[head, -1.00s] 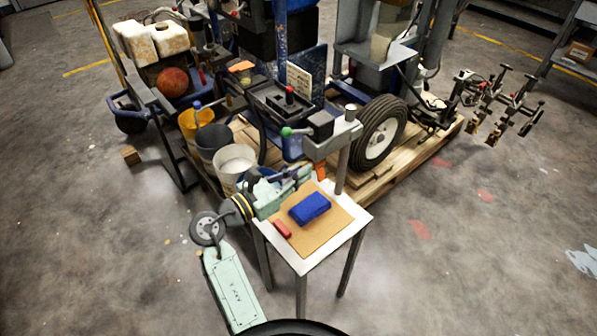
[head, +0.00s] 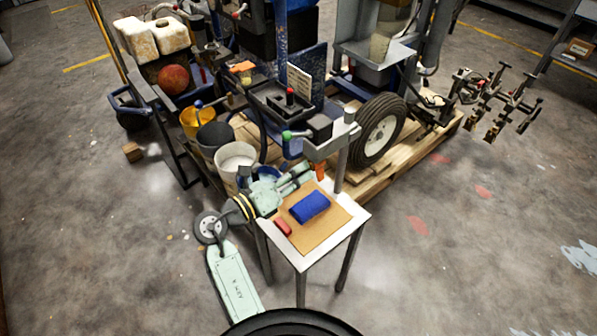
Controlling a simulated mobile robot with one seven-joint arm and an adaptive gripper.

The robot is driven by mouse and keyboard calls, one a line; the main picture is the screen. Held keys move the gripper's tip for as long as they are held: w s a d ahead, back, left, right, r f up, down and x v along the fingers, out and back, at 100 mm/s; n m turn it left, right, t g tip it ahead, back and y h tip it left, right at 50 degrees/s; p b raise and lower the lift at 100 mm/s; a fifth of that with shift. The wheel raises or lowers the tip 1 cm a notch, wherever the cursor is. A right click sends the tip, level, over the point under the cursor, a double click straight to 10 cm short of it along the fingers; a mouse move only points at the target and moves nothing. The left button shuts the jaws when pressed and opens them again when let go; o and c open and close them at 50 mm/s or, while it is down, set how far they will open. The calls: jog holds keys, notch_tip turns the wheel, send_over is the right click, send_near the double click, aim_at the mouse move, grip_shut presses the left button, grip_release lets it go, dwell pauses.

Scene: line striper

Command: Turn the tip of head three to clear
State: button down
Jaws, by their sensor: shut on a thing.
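A grey bracket head (head: 333,143) on an upright post stands behind the small table, with an orange part (head: 320,172) hanging under it. I cannot tell from this view which head it is or which way its tip is turned. My pale green arm reaches over the table's back left corner, and my gripper (head: 309,170) is at the orange part, shut on it. The fingers are small and partly hidden. Several more heads (head: 490,100) hang on a bar at the right.
The small table (head: 301,262) carries a brown mat, a blue cloth (head: 310,207) and a red block (head: 283,227).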

jog(key=shift+n, duration=0.8)
jog(key=c, duration=1.6)
grip_release()
jog(key=shift+c, duration=0.2)
jog(key=shift+o, duration=0.5)
jog(key=o, duration=0.5)
jog(key=shift+c, duration=0.2)
jog(key=v, duration=0.7)
jog(key=shift+c, duration=0.5)
